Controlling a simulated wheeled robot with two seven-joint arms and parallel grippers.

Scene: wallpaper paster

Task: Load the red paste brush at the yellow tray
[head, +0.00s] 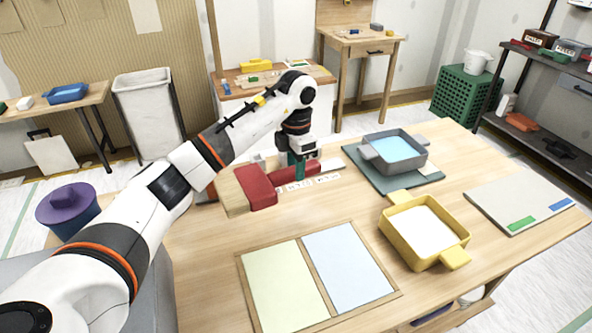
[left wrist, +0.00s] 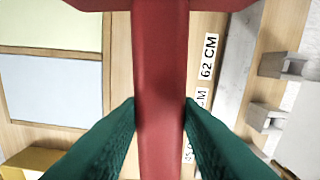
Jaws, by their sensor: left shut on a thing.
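The red paste brush (head: 257,188) lies at the back left of the table, with its tan bristle end to the left. Its red handle runs right; it fills the middle of the left wrist view (left wrist: 160,70). My left gripper (head: 298,176) points down over the handle, its green fingers (left wrist: 160,125) shut on either side of it. I cannot tell whether the brush touches the table. The yellow tray (head: 387,237) with white contents (head: 420,230) stands front right of the brush, apart from it. My right gripper is not in view.
A grey tray (head: 420,167) with blue contents stands on a dark mat behind the yellow tray. A board with pale green and blue panels (head: 314,275) lies in front. A grey board (head: 500,196) lies at right. White measure labels (left wrist: 208,56) lie beside the handle.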

